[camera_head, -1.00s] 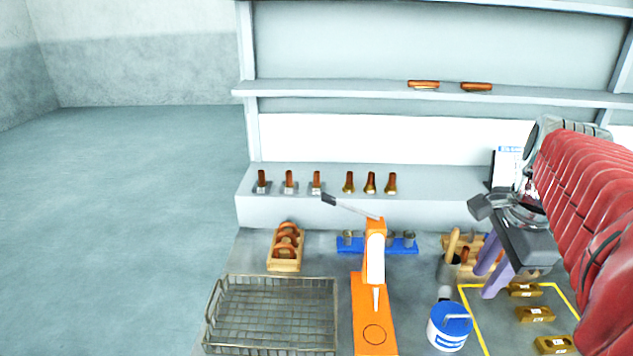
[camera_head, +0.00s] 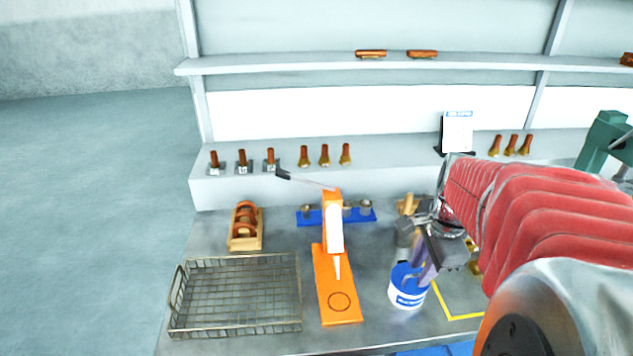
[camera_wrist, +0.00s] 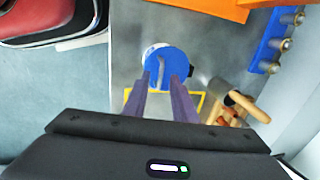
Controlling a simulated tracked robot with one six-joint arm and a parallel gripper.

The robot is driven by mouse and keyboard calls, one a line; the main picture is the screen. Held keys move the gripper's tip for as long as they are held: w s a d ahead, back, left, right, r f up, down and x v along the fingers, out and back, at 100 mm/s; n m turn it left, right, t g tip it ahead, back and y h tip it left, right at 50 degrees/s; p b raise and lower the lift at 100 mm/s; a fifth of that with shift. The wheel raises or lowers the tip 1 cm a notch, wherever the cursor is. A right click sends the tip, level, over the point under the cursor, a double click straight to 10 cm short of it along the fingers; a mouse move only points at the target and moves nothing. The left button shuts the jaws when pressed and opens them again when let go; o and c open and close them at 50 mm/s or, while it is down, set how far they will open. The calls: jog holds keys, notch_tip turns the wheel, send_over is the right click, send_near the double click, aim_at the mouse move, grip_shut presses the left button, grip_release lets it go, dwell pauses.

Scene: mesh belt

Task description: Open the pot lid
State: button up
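The pot (camera_head: 405,299) is a white tub with a blue lid (camera_head: 402,273) on the work table, right of the orange press. In the wrist view, the blue lid (camera_wrist: 165,58) shows from above with a slim raised handle (camera_wrist: 161,72) across it. My gripper (camera_head: 418,280) is over the pot's right side, its purple fingers hiding part of the lid. In the wrist view my gripper (camera_wrist: 160,84) is open, with its two fingers apart on either side of the handle's line. I cannot tell whether the fingertips touch the lid.
The orange press (camera_head: 335,285) with a raised lever stands left of the pot. A wire basket (camera_head: 235,333) is farther left. Wooden-handled tools (camera_wrist: 245,107) are close by the pot. A blue rack (camera_head: 312,217) is behind. Yellow tape (camera_head: 462,318) marks the right side.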

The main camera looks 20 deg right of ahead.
jog(key=shift+c, duration=0.5)
grip_shut()
dwell(0.9)
